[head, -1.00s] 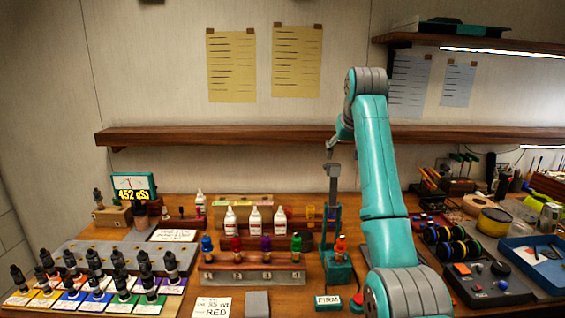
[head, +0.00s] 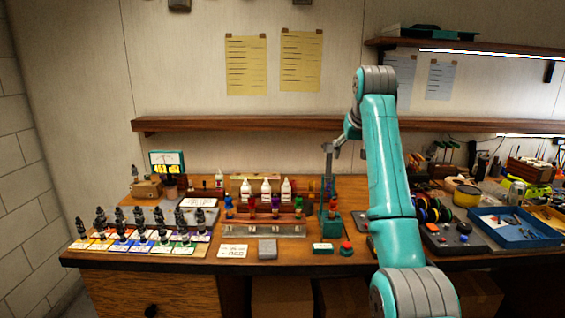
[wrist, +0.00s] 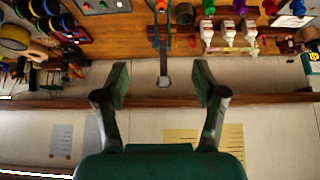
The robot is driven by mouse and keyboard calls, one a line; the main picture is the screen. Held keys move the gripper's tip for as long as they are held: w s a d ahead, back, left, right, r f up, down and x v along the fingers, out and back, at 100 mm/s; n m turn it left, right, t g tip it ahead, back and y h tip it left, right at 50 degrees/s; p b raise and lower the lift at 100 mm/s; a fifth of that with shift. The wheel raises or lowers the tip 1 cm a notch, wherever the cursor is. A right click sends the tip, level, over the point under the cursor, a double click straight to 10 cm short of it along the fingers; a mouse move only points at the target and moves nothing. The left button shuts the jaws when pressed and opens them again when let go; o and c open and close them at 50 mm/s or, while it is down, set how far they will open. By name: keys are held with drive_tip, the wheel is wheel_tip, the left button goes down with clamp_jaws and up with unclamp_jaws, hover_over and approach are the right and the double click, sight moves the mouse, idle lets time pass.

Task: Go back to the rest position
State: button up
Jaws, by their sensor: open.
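My gripper (wrist: 160,88) is open and empty in the wrist view, with its two green fingers spread apart. In the head view my teal arm rises on the right, and the gripper end is small and partly hidden behind the arm near the wooden shelf. A teal stand with a grey post (head: 329,185) stands on the bench just below the gripper end. The post also shows between the fingers in the wrist view (wrist: 164,45), apart from them.
The workbench (head: 90,258) holds several black-capped items on coloured cards at left, white bottles (head: 266,189) in the middle, and a blue tray (head: 515,228) at right. A wooden shelf (head: 250,123) runs along the wall behind. A red button (head: 346,247) sits near the front edge.

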drive_tip(key=s+f+t, duration=0.1)
drive_tip(key=s+f, duration=0.1)
drive_tip(key=f, duration=1.5)
drive_tip(key=s+f+t, duration=0.1)
drive_tip(key=s+f, duration=0.1)
drive_tip(key=f, duration=1.4)
drive_tip(key=s+f+t, duration=0.2)
drive_tip(key=s+f, duration=1.6)
drive_tip(key=f, duration=0.2)
drive_tip(key=s+f+t, duration=0.2)
drive_tip(key=s+f, duration=0.1)
drive_tip(key=s, duration=2.6)
drive_tip(key=s+r+t, duration=0.1)
drive_tip(key=s+r, duration=0.7)
drive_tip(key=s, duration=0.2)
drive_tip(key=s+r+t, duration=0.1)
drive_tip(key=s+r, duration=0.7)
drive_tip(key=s, duration=0.3)
drive_tip(key=shift+s, duration=0.25)
